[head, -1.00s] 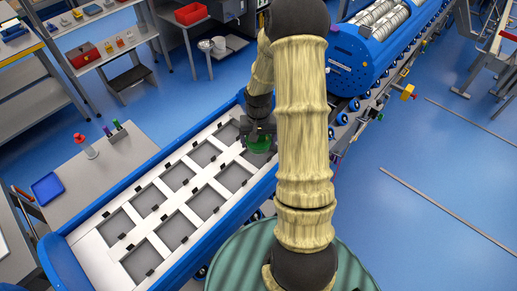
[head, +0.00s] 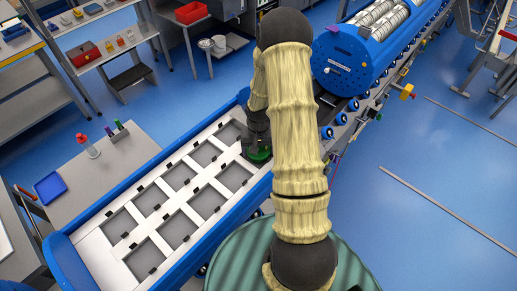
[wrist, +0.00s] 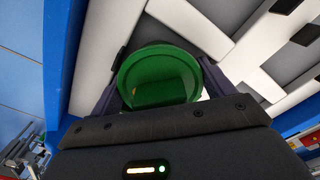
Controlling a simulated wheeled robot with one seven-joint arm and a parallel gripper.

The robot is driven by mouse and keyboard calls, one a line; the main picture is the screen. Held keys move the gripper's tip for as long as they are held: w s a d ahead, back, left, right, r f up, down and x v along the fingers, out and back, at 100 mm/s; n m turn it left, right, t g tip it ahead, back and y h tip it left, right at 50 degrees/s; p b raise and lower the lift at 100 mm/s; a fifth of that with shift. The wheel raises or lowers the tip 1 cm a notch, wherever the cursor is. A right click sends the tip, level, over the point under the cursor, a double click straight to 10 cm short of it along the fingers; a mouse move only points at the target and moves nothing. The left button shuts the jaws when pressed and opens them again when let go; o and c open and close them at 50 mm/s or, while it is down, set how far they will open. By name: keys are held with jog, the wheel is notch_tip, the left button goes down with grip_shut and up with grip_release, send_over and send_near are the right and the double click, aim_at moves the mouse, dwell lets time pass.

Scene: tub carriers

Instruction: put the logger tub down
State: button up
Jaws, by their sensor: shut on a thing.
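The green logger tub (head: 259,156) is at the right part of the long blue carrier (head: 62,250), partly hidden by my gripper and arm in the head view. In the wrist view the round green tub (wrist: 160,76) sits between the fingers, its open top facing the camera. My gripper (head: 257,138) is shut on the tub, over the carrier's white panel with its grey square recesses (head: 178,230). I cannot tell whether the tub's bottom touches the carrier.
Several grey recesses with black clips to the left look empty. A grey side table (head: 105,165) with a blue tray (head: 49,187) stands at left. A blue drum (head: 352,62) lies behind my arm.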

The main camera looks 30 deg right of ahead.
jog(key=o, duration=0.9)
jog(key=shift+r, duration=0.1)
jog(key=shift+w+r, duration=0.1)
jog(key=shift+r, duration=0.2)
notch_tip(320, 180, up, 11)
jog(key=b, duration=0.3)
jog(key=shift+r+b, duration=0.15)
jog(key=shift+b, duration=0.2)
